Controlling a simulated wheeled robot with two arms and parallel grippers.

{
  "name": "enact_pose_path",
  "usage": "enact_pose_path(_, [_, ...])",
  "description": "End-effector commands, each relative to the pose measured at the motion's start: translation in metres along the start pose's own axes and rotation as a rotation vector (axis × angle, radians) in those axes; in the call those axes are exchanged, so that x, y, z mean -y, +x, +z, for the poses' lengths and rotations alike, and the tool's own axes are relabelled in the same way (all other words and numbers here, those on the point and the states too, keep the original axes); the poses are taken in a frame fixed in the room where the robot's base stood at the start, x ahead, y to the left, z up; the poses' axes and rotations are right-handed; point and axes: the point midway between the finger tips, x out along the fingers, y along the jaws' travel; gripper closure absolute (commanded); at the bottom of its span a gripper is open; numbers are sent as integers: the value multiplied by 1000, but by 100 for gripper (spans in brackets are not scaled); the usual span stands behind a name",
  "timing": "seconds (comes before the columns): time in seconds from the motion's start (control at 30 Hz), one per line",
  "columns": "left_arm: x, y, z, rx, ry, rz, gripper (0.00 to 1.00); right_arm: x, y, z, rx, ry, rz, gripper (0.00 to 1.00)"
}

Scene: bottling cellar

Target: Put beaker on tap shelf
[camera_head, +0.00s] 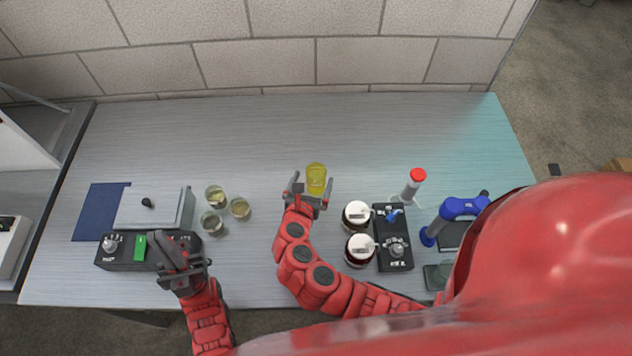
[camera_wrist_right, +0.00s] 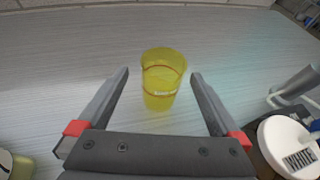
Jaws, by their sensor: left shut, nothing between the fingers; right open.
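The yellow beaker (camera_head: 316,177) stands upright on the grey table near its middle, and it also shows in the right wrist view (camera_wrist_right: 162,82). My right gripper (camera_head: 313,183) is open, with a finger on either side of the beaker; I see gaps between the fingers and its wall in the wrist view (camera_wrist_right: 160,76). My left gripper (camera_head: 176,252) is shut and empty, over the black device box (camera_head: 124,252) at the front left. I cannot tell for sure which surface is the tap shelf.
Several small glass beakers (camera_head: 240,208) stand left of the yellow one. White-lidded jars (camera_head: 357,214), a black control box (camera_head: 394,252), a red-capped bottle (camera_head: 411,186) and a blue-topped device (camera_head: 455,212) stand to the right. The back of the table (camera_head: 290,125) is clear.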

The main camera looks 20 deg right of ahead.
Motion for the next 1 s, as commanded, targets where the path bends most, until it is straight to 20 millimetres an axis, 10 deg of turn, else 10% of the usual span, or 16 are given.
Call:
enact_pose_path(0.77, [-1,-22,4,0,0,0,100,3,60,4,-2,-1,0,0])
enact_pose_path(1.0, [-1,-22,4,0,0,0,100,3,59,4,-1,0,0,40])
